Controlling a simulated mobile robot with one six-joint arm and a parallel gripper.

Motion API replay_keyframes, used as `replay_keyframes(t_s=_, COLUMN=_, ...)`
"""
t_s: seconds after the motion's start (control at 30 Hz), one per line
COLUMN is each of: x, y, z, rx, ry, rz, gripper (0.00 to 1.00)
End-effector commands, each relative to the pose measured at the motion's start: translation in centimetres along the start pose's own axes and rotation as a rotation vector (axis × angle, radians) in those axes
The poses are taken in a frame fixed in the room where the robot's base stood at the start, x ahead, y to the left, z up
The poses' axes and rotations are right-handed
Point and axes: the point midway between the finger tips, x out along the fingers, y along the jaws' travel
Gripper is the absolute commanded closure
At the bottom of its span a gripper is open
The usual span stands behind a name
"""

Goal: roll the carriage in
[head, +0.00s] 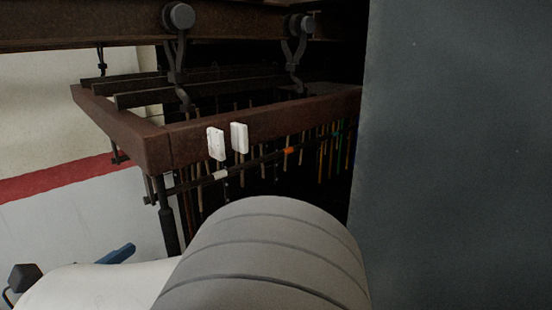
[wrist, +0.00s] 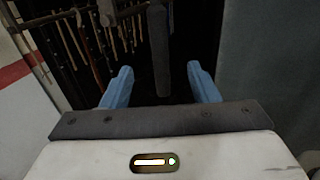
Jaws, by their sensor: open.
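The carriage (head: 250,122) is a brown frame hung by hooks from roller wheels on an overhead rail (head: 90,25). Its right part reaches into a dark opening and its far end is hidden behind a grey panel. A dark upright handle (head: 168,220) hangs at its near left corner; it also shows in the wrist view (wrist: 162,60). My gripper (wrist: 160,75) is open, with its blue fingers apart and the handle's lower part appearing between them. Whether it touches a finger cannot be told. In the head view one blue finger (head: 118,254) shows left of the handle.
A large grey panel (head: 460,150) closes off the right side, and also shows in the wrist view (wrist: 270,70). Several thin rods (head: 330,150) hang under the carriage. Two white blocks (head: 216,144) sit on its front beam. Pale floor with a red stripe (head: 60,178) is open at the left.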

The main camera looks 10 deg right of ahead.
Motion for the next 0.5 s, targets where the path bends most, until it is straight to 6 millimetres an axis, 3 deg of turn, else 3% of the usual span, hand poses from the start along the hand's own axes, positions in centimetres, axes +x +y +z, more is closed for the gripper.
replay_keyframes(t_s=0.3, x=5.2, y=-0.1, z=-0.2, rx=0.002, ry=0.001, rz=-0.002, gripper=0.45)
replay_keyframes(t_s=0.5, x=5.3, y=0.0, z=0.0, rx=0.0, ry=0.001, rz=0.001, gripper=0.45)
